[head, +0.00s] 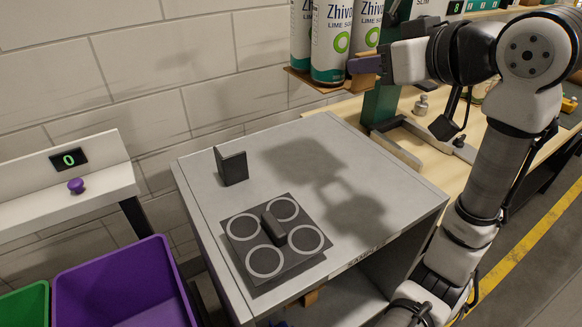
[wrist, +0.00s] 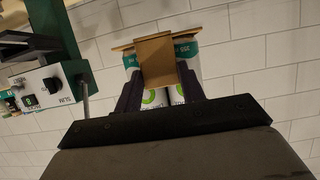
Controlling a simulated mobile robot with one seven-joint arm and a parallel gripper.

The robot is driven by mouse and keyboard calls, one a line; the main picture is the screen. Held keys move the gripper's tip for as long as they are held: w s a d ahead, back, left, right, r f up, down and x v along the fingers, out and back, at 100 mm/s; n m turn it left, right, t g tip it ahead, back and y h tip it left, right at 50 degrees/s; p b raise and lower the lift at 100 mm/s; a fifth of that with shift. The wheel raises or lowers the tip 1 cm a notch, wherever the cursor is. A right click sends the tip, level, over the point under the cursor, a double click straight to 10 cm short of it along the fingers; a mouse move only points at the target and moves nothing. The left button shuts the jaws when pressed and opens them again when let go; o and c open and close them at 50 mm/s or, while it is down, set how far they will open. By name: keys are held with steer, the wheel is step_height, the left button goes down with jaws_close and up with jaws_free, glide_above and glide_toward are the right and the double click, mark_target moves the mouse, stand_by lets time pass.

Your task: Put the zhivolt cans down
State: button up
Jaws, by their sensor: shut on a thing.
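Several white, teal and green Zhivolt lime cans (head: 332,42) are held up high at the top of the head view, above the grey table (head: 190,180) and partly cut off by the frame. A brown cardboard piece (head: 303,74) shows at their base. My gripper (head: 366,66) is shut on the can pack from its right side. In the wrist view the cans (wrist: 155,98) are between the dark fingers, with a brown cardboard flap (wrist: 157,62) in front of them. A dark square pad (head: 240,228) with several ringed circles lies on the table, bare of cans.
A dark upright block (head: 231,167) stands behind the pad. A purple bin (head: 120,285), a green bin (head: 25,305) and a counter shelf (head: 85,180) reading 0 are at left. A green machine (head: 383,100) stands on the wooden bench at right. The table's right part is clear.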

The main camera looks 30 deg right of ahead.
step_height(320, 180, down, 20)
steer(key=shift+w+r+p, duration=0.1)
steer(key=shift+w+p, duration=0.05)
steer(key=shift+p, duration=0.8)
steer(key=shift+f, duration=0.25)
steer(key=o, duration=1)
steer(key=shift+r, duration=0.1)
